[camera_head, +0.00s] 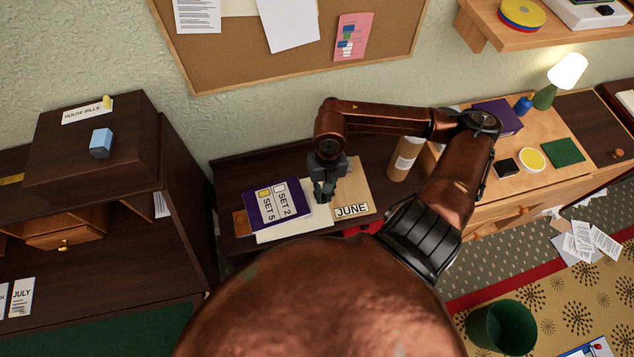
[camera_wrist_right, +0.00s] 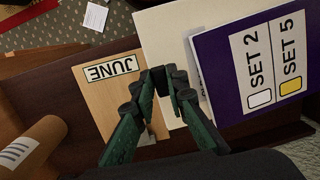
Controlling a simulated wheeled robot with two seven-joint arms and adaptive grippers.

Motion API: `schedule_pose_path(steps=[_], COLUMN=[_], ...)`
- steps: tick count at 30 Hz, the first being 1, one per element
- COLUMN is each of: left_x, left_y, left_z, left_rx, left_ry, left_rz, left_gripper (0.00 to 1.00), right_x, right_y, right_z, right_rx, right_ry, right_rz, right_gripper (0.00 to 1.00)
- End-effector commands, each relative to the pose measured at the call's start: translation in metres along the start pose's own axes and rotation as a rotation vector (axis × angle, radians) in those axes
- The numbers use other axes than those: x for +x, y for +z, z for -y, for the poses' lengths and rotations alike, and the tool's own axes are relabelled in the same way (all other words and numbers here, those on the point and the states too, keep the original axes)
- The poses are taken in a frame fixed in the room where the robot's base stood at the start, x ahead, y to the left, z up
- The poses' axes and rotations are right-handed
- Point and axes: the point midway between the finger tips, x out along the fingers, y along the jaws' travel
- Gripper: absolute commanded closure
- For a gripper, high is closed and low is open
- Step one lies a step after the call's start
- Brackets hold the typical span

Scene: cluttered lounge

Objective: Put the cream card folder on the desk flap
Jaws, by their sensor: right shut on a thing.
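The cream card folder (camera_head: 284,232) lies on a narrow dark side table, partly under a purple folder marked SET 2 and SET 5. In the right wrist view the cream folder (camera_wrist_right: 163,35) runs up between my fingertips. My right gripper (camera_head: 324,191) is shut on it at its edge, low over the table; the gripper also shows in the wrist view (camera_wrist_right: 167,78). The exact grip line is hidden by the fingers. The desk flap (camera_head: 105,335), dark wood with a green surface, shows at the lower left of the head view. My left gripper is out of view.
The purple folder (camera_head: 268,203) and a tan JUNE folder (camera_head: 355,190) lie close beside the gripper. A brown cylinder (camera_head: 404,158) stands right of them. The dark bureau's side (camera_head: 190,200) rises between table and flap. A JULY card (camera_head: 21,296) stands at far left.

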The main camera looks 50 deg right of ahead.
Motion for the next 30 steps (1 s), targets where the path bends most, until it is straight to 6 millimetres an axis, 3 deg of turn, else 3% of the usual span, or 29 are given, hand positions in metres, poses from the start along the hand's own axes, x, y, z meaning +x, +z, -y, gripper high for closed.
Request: schedule_pose_path(steps=[6, 13, 22, 30], left_x=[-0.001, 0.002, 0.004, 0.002], left_y=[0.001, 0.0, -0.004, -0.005], left_z=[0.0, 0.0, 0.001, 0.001], left_rx=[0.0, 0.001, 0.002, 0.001], left_ry=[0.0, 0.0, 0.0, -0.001], left_rz=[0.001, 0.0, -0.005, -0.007], left_gripper=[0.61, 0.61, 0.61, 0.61], right_x=[0.015, 0.05, 0.069, 0.098], right_y=[-0.053, -0.089, -0.11, -0.113], right_z=[-0.001, -0.006, -0.008, -0.011], right_rx=[0.004, 0.004, 0.001, 0.0], right_ry=[-0.006, -0.005, -0.004, -0.003], right_rz=[0.0, 0.001, 0.001, 0.0], right_gripper=[1.0, 1.0, 1.0, 1.0])
